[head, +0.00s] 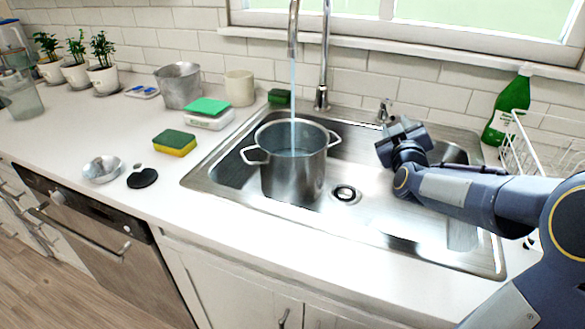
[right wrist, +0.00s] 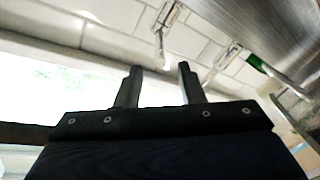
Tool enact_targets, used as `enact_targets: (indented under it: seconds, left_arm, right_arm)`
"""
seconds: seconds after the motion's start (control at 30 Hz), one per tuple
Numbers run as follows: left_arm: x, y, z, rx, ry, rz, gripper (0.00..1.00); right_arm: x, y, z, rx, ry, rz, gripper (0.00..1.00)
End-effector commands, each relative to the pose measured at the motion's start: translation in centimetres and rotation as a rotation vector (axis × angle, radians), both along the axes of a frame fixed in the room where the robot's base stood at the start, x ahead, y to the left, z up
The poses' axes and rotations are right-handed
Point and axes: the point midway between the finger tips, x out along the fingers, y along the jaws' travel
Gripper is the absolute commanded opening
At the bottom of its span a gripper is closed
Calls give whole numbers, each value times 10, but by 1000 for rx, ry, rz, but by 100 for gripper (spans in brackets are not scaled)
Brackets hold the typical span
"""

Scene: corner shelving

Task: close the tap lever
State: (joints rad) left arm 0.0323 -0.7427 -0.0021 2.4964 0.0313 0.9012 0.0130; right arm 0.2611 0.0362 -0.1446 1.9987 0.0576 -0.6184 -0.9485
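The chrome tap (head: 323,60) stands behind the sink, and a thin stream of water (head: 293,105) falls from its spout into a steel pot (head: 292,165). A small chrome tap lever (head: 384,109) rises from the sink's back rim, right of the tap. My right gripper (head: 403,134) is over the right part of the sink, just in front of the lever and apart from it. In the right wrist view its two fingers (right wrist: 160,82) are spread with nothing between them. A slim metal fitting (right wrist: 162,38), perhaps the lever, shows beyond the fingertips. My left gripper is out of view.
A green bottle (head: 510,103) and a white dish rack (head: 541,150) stand right of the sink. A sponge (head: 174,142), a metal bucket (head: 179,84) and potted plants (head: 103,72) are on the left counter. A tiled wall and window close off the back.

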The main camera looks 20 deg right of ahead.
Motion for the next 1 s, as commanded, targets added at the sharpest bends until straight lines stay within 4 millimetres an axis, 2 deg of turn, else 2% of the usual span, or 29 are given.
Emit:
enact_targets:
  seconds: [0.1,0.37,0.47,0.67,1.0]
  left_arm:
    - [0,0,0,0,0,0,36]
    - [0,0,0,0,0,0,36]
    - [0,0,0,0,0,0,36]
    - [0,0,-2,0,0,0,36]
    - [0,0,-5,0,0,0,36]
  right_arm:
    - [0,0,0,0,0,0,35]
    - [-1,-1,0,14,-8,0,1]
    - [-3,-3,0,78,-47,1,0]
    - [-16,-13,1,409,-237,16,0]
    - [-41,-21,-1,1202,-614,97,0]
